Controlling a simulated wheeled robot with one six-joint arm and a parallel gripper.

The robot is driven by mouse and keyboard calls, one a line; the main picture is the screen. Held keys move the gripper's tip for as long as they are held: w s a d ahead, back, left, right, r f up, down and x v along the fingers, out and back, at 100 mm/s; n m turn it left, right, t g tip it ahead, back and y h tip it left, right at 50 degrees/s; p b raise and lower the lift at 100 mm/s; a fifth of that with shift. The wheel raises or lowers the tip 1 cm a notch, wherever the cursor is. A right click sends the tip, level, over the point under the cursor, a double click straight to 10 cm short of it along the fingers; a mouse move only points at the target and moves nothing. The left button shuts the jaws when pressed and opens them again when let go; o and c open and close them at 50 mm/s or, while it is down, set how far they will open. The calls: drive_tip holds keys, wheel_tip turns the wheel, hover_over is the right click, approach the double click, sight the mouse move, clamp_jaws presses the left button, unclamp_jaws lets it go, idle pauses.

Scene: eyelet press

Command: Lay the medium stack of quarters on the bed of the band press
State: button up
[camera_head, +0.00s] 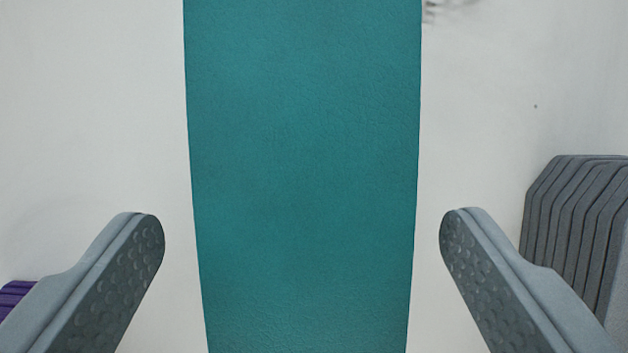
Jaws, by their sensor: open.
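A long teal slab (303,150) runs from the top edge to the bottom edge between my fingers. By its place between a purple and a grey stack it looks like the medium stack of quarters, but no layers show on its face. My gripper (302,228) is open, one finger on each side of the teal slab, with a gap of white on both sides. Neither finger appears to touch it. The band press and its bed are not in view.
A grey layered stack (575,220) stands at the right edge, close to my right finger. A purple layered stack (14,292) shows at the lower left, partly hidden by my left finger. The pale surface (90,110) is otherwise mostly clear.

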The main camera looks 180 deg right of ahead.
sight(304, 249)
drive_tip(key=x, duration=0.2)
drive_tip(key=shift+f, duration=0.4)
drive_tip(key=c, duration=1.4)
drive_tip(key=shift+o, duration=0.2)
drive_tip(key=shift+r, duration=5.05)
